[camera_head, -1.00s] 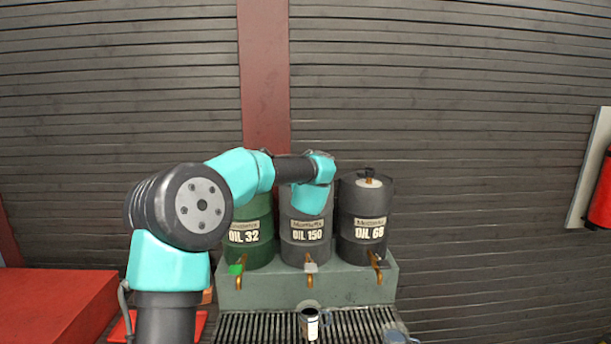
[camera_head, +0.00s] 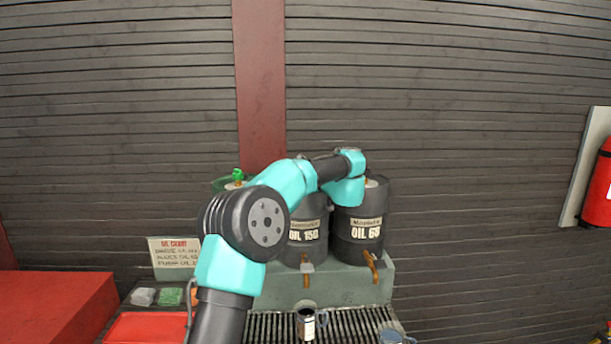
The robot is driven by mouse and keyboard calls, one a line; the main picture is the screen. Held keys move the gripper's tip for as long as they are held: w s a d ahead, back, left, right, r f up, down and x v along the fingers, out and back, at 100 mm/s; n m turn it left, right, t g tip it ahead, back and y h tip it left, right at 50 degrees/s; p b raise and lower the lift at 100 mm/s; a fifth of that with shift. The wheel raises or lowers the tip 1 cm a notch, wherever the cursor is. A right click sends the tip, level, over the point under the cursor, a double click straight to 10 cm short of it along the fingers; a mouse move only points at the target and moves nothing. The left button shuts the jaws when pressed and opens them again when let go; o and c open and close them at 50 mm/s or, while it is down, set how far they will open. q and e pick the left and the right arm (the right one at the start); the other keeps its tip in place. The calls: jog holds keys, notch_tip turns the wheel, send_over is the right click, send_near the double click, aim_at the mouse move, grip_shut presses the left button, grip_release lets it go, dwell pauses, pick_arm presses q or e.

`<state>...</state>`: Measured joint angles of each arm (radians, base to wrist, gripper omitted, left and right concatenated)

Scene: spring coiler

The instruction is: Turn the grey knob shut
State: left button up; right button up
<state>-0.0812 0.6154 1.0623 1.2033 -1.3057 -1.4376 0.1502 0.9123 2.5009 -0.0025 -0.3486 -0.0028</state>
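The middle drum, labelled OIL 150 (camera_head: 305,236), has a copper tap with a small grey handle (camera_head: 307,268) at its front. The top of this drum is hidden behind my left arm, so I cannot see whether a grey knob sits there. The wrist of my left arm is in front of the upper part of the black OIL 68 drum (camera_head: 366,232). The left gripper's fingers are hidden behind the wrist. A green knob (camera_head: 238,174) shows on the drum at the left, which my arm mostly covers. My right gripper is out of view.
A dark mug with a pale label (camera_head: 306,325) stands on the slotted grate (camera_head: 345,322); a blue-grey mug (camera_head: 392,337) is at its right. A written sign (camera_head: 174,252), white and green cloths (camera_head: 171,296) and a red tray (camera_head: 146,328) are at left.

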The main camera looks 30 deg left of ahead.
pick_arm(q)
jog(key=shift+r, duration=0.15)
jog(key=o, duration=0.8)
jog(key=shift+w+d, duration=0.1)
jog(key=shift+d, duration=0.05)
jog(key=shift+o, duration=0.4)
jog(key=v, duration=1.7)
jog(key=shift+d, duration=0.15)
